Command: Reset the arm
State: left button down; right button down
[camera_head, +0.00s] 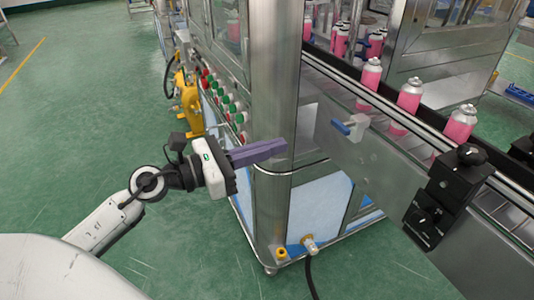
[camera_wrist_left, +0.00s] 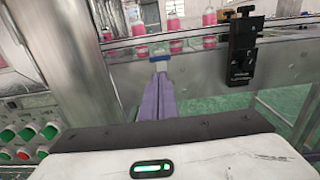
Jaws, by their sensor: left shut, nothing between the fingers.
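My left gripper (camera_head: 284,147) reaches in from the left in the head view, in front of the steel machine post. Its purple fingers are closed together with nothing between them. In the left wrist view the shut fingers (camera_wrist_left: 161,80) point at the steel side panel below the conveyor. A small blue-handled valve (camera_head: 350,126) on that panel lies beyond the fingertips, to their right in the head view. My right gripper is in neither view.
Steel post (camera_head: 275,70) stands by my left gripper. A button panel (camera_head: 226,103) with red and green buttons is behind it. Pink cans (camera_head: 409,96) stand on the conveyor (camera_head: 345,78) at right. A black adjuster block (camera_head: 447,195) sticks out in front. Green floor at left is clear.

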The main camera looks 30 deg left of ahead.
pick_arm(q)
jog(key=shift+s+a, duration=0.2)
jog(key=shift+s, duration=0.2)
